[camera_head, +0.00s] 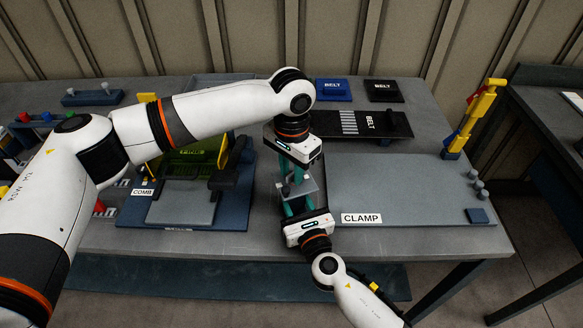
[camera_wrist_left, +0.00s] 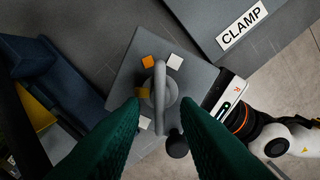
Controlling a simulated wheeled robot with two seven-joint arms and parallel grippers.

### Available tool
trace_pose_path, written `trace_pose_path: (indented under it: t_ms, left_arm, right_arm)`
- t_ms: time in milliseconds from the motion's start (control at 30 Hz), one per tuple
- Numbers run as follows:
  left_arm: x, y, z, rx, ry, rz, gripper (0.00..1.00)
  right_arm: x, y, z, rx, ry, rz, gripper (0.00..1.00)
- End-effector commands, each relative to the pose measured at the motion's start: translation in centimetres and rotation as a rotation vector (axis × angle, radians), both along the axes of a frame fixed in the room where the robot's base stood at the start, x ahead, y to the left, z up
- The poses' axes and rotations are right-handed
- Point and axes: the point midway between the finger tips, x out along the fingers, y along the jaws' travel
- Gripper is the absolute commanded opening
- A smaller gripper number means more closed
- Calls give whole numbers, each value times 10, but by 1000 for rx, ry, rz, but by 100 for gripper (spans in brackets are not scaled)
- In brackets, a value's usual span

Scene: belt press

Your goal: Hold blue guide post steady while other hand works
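No post that is plainly blue can be made out between my grippers. A small grey plate fixture (camera_head: 303,186) stands between them in the head view. In the left wrist view the grey plate (camera_wrist_left: 125,72) carries orange, white and yellow squares, a grey upright post with a ring (camera_wrist_left: 160,85) and a dark round knob (camera_wrist_left: 177,146). My left gripper (camera_head: 289,176) points down over the fixture. In its wrist view the green fingers (camera_wrist_left: 160,110) are apart, either side of the post; contact cannot be told. My right gripper (camera_head: 295,206) reaches in from the front; its fingertips are largely hidden.
The flat grey CLAMP board (camera_head: 390,180) lies right of the fixture. A blue COMB station (camera_head: 232,212) stands left. A yellow upright lever (camera_head: 470,120) stands at the far right. The two arms are close together.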

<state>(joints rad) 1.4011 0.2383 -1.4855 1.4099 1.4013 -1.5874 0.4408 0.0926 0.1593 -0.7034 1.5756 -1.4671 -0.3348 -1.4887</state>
Motion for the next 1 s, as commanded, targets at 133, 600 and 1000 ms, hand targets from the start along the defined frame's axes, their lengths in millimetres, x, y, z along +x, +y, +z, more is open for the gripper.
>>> trace_pose_path:
  t_ms: [133,600,1000]
  left_arm:
    - [0,0,-1,0,0,0,29]
    - [0,0,-1,1,-1,-1,0]
    - [1,1,-1,-1,1,-131,0]
  right_arm:
    - [0,0,-1,-1,2,0,0]
    - [0,0,-1,-1,2,0,0]
    - [0,0,-1,-1,2,0,0]
